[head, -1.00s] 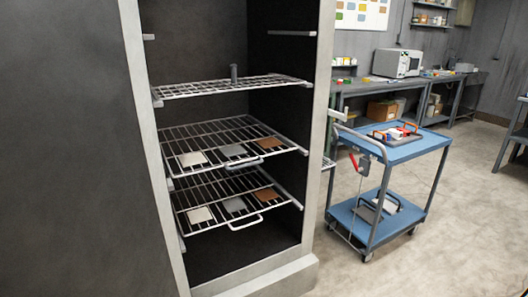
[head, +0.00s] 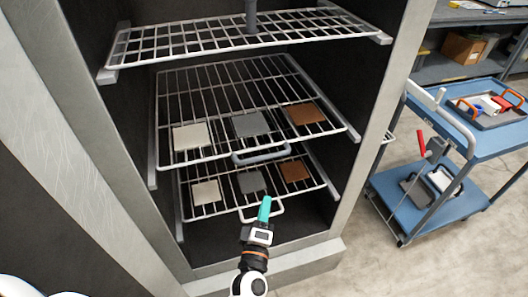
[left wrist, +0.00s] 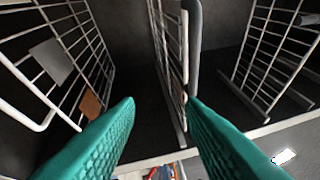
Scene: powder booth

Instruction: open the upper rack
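The upper of the two racks with handles (head: 215,95) sits inside the open cabinet and holds a white, a grey and a brown plate. Its grey handle (head: 262,157) is at the front edge; in the left wrist view the handle (left wrist: 194,45) runs down toward the right finger, the rack almost edge-on. The lower rack (head: 222,208) has similar plates and a pale handle. My left gripper (head: 265,208) is in front of the cabinet, overlapping the lower handle in the head view. In the wrist view its teal fingers (left wrist: 162,100) are apart and empty. My right gripper is out of view.
A top wire shelf (head: 165,40) with a dark post hangs above the racks. The cabinet's right frame (head: 385,110) borders the opening. A blue cart (head: 450,205) with a tray stands to the right. Floor in front right is clear.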

